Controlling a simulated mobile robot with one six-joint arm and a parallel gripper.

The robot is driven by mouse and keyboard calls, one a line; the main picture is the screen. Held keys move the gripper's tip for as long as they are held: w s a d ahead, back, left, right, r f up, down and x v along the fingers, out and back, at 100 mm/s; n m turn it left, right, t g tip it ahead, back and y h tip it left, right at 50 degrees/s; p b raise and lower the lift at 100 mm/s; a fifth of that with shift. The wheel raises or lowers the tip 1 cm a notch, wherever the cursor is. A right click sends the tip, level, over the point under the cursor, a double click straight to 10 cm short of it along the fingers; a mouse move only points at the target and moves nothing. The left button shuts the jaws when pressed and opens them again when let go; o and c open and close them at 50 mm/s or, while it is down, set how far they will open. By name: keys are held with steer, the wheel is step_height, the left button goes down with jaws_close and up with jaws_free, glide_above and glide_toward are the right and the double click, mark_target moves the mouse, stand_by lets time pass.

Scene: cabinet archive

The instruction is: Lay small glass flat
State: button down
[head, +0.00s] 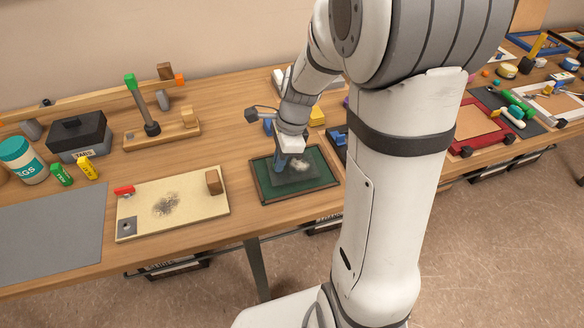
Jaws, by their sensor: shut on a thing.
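The small glass (304,177) looks like a thin, see-through grey pane. It is over the dark-framed green tray (262,190) near the table's front edge. My gripper (284,163) is shut on the pane at its left part, pointing down. The pane looks roughly level, but I cannot tell whether it touches the green surface or hangs just above it. A pale speckled patch (300,165) shows at the pane. My wrist hides part of the tray's back edge.
A cream board (190,215) with a dark smudge, a red piece and a wooden block lies left of the tray. A grey mat (45,235) lies further left. A wooden stand (165,135) is behind.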

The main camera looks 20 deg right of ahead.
steer(key=shift+a+p+v, duration=0.2)
steer(key=shift+p+v, duration=0.5)
steer(key=shift+v, duration=0.15)
steer(key=shift+a+p+v, duration=0.2)
steer(key=shift+p+v, duration=0.5)
steer(key=shift+v, duration=0.15)
